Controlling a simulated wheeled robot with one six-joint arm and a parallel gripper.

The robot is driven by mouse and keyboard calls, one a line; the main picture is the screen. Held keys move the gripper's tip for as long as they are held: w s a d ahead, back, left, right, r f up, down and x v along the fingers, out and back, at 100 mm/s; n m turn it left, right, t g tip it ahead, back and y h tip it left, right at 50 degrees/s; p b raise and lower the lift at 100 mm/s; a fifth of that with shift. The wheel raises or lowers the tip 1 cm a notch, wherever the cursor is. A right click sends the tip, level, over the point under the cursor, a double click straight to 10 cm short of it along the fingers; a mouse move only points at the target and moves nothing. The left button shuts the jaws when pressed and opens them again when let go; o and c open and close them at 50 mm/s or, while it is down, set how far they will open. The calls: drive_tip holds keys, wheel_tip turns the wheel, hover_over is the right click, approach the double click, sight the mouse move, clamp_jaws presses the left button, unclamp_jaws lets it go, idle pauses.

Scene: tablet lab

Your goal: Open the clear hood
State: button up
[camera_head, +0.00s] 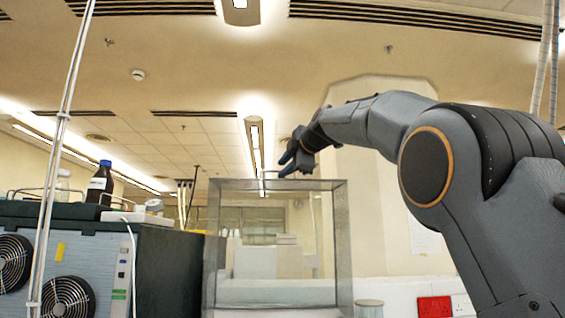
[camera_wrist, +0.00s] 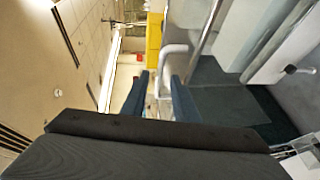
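The clear hood (camera_head: 345,235) is a see-through box with grey edges, standing in the middle of the head view. Its lid looks closed. A small pale handle (camera_head: 263,175) rises from its top; in the wrist view the handle (camera_wrist: 163,60) is a bent light-grey bar. My gripper (camera_head: 282,165) is just above the hood's top, at the handle. In the wrist view my gripper (camera_wrist: 160,77) has its two dark fingers apart, with the bar showing between them. I cannot tell whether either finger touches it.
A dark machine with fans (camera_head: 120,265) stands left of the hood, with a brown blue-capped bottle (camera_head: 101,184) on top. A thin white pole (camera_head: 62,115) rises at the left. A red box (camera_head: 434,307) is at the lower right. The space above the hood is clear except for my arm.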

drive_tip(key=shift+w+a+f, duration=0.1)
drive_tip(key=shift+w+a, duration=0.2)
drive_tip(key=shift+w, duration=0.3)
drive_tip(key=shift+c, duration=0.4)
clamp_jaws()
drive_tip(key=shift+f, duration=0.1)
idle(0.7)
